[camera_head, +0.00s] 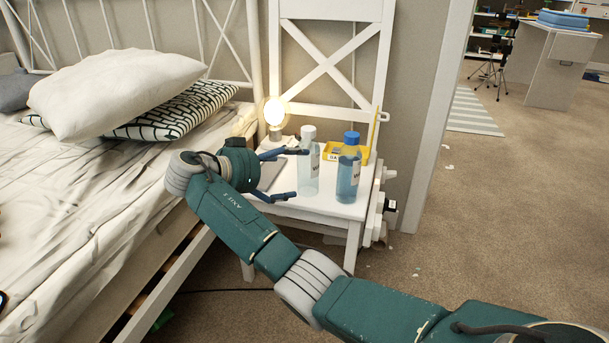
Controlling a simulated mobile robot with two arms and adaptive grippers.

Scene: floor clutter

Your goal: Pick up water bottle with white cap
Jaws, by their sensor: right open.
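The water bottle with a white cap (309,172) stands upright on a white chair (342,208) used as a bedside stand. It is clear and pale, with a label partly visible. My right gripper (298,174) is open, its two blue fingers pointing right toward this bottle. The upper fingertip is near the bottle's neck and the lower one near its base. I cannot tell whether either finger touches it. A blue bottle with a blue cap (348,172) stands just to its right. My left gripper is not in view.
A lit lamp (274,116) and a yellow tray (332,152) are also on the chair seat. The chair's back rises behind them. A bed (70,215) with pillows (110,92) fills the left. Open carpet (500,210) lies to the right, with small scraps.

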